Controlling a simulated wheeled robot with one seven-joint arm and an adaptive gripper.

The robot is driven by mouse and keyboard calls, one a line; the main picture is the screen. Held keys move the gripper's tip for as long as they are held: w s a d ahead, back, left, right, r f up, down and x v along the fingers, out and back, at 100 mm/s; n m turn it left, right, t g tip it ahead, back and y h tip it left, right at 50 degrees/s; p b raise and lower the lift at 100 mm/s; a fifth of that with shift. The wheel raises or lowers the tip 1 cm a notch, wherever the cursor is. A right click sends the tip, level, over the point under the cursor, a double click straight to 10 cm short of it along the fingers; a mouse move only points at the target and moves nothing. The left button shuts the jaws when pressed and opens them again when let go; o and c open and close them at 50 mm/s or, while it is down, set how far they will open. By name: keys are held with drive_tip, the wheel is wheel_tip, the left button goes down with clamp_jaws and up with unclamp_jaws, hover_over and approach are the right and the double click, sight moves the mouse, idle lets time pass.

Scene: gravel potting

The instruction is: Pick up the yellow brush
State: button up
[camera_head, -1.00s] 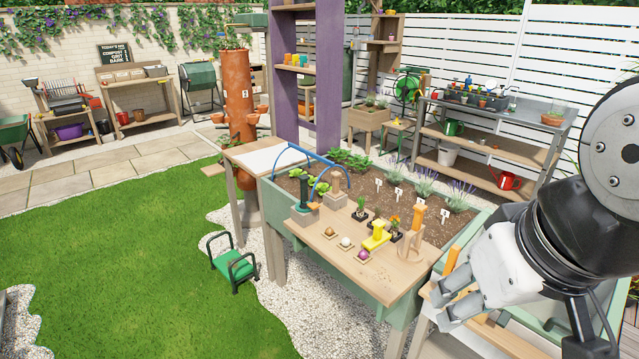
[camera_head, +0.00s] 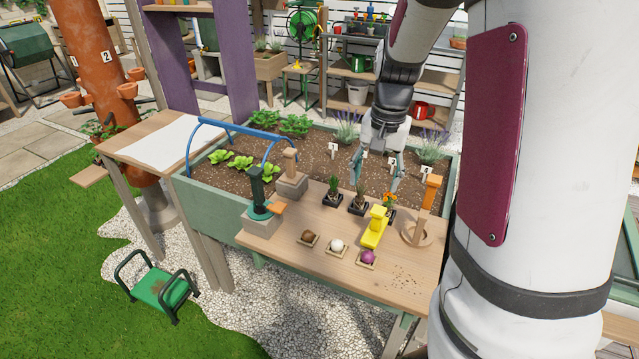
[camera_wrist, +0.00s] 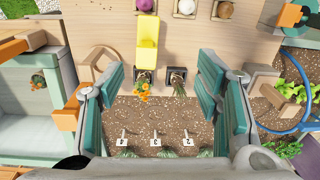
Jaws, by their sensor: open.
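In the wrist view the yellow brush (camera_wrist: 147,42) shows top centre, beyond my fingertips. My gripper (camera_head: 376,168) is open and empty, pointing down above the soil bed, behind the brush. In the wrist view my gripper (camera_wrist: 160,80) has its teal finger pads wide apart, with two small potted plants showing between and beyond them.
Small plants in black pots (camera_head: 333,196) stand between my gripper and the brush. Three bulbs in trays (camera_head: 337,246) lie to the brush's front left. A wooden ring holder with an orange-topped post (camera_head: 418,232) stands close on its right.

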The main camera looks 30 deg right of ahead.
drive_tip(key=m, duration=0.1)
hover_over(378, 209)
drive_tip(key=shift+g, duration=0.3)
wheel_tip(378, 209, down, 4)
drive_tip(key=shift+w+f, duration=0.1)
drive_tip(key=shift+f, duration=0.05)
wheel_tip(378, 209, down, 8)
drive_tip(key=shift+r+b, duration=0.1)
drive_tip(key=shift+b, duration=0.65)
drive_tip(key=shift+s+f+b, duration=0.15)
drive_tip(key=shift+f, duration=1.35)
drive_tip(key=shift+s+f+b, duration=0.15)
drive_tip(key=shift+f, duration=1.3)
drive_tip(key=c, duration=1.3)
